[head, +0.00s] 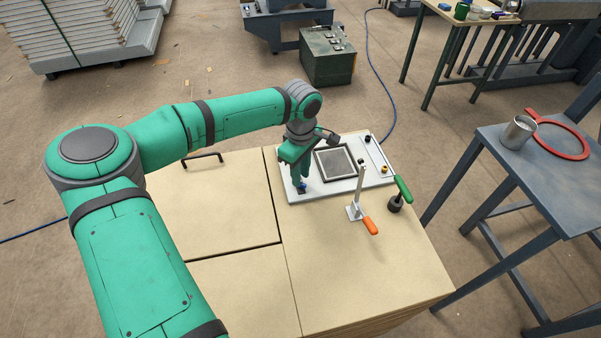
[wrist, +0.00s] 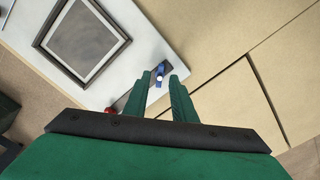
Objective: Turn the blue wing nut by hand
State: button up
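The blue wing nut (head: 301,188) sits at the left front corner of the white plate on the wooden workbench. In the wrist view the wing nut (wrist: 160,72) shows between the tips of my two green fingers, on a dark strip. My gripper (head: 301,181) points down over it; in the wrist view my gripper (wrist: 162,76) is open, with a gap on each side of the nut. I cannot tell whether the fingertips are level with the nut or just above it.
The white plate (head: 376,181) carries a dark square frame (head: 335,163). The bench's left part (head: 215,215) is clear except for a black handle (head: 203,157).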

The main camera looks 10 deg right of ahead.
jog(key=shift+f, duration=0.15)
jog(key=shift+w+f, duration=0.15)
jog(key=shift+f, duration=0.7)
jog(key=shift+d, duration=0.1)
jog(key=c, duration=0.4)
jog(key=shift+a, duration=0.25)
grip_shut()
jog(key=n, duration=0.3)
jog(key=shift+o, duration=0.8)
grip_release()
jog(key=shift+n, duration=0.3)
jog(key=o, duration=0.3)
jog(key=shift+d, duration=0.15)
